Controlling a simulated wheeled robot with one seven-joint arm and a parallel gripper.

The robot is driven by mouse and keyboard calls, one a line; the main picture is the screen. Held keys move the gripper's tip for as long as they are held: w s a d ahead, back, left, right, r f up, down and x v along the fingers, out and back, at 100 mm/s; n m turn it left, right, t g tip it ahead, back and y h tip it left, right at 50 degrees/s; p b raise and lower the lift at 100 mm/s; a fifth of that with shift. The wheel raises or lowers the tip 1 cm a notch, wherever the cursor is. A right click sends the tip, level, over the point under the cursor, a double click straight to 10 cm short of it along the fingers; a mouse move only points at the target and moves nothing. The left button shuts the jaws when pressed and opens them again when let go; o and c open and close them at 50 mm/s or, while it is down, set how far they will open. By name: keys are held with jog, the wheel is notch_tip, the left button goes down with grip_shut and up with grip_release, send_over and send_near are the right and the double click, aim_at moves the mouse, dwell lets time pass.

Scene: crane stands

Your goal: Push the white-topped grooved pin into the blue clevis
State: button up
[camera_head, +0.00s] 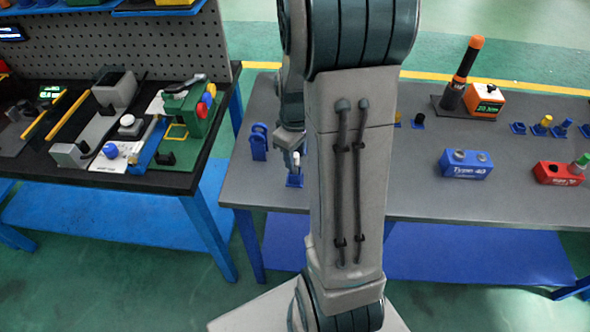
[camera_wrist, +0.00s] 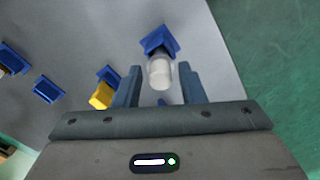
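The white-topped pin (camera_wrist: 160,73) is in the wrist view, with its lower end at a blue block (camera_wrist: 158,40). How deep it sits there I cannot tell. In the head view the white top (camera_head: 296,159) shows above a small blue block (camera_head: 295,180) near the table's front left. My gripper (camera_wrist: 160,84) is open, its two fingers either side of the white top with a visible gap each side. In the head view my arm hides most of the gripper. A blue upright piece with a hole (camera_head: 258,141), apparently the clevis, stands to the left. The pin's groove is not discernible.
A yellow-topped piece (camera_wrist: 102,95) in a blue holder is left of my fingers in the wrist view. A blue "Type 40" block (camera_head: 466,164) and a red block (camera_head: 559,173) stand right on the grey table (camera_head: 420,195). A separate cluttered workbench (camera_head: 160,182) stands left.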

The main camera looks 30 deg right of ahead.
grip_shut()
jog(key=shift+r, duration=0.1)
jog(key=shift+r, duration=0.1)
jog(key=shift+r+p, duration=2.6)
jog(key=shift+r, duration=0.8)
jog(key=shift+f, duration=0.1)
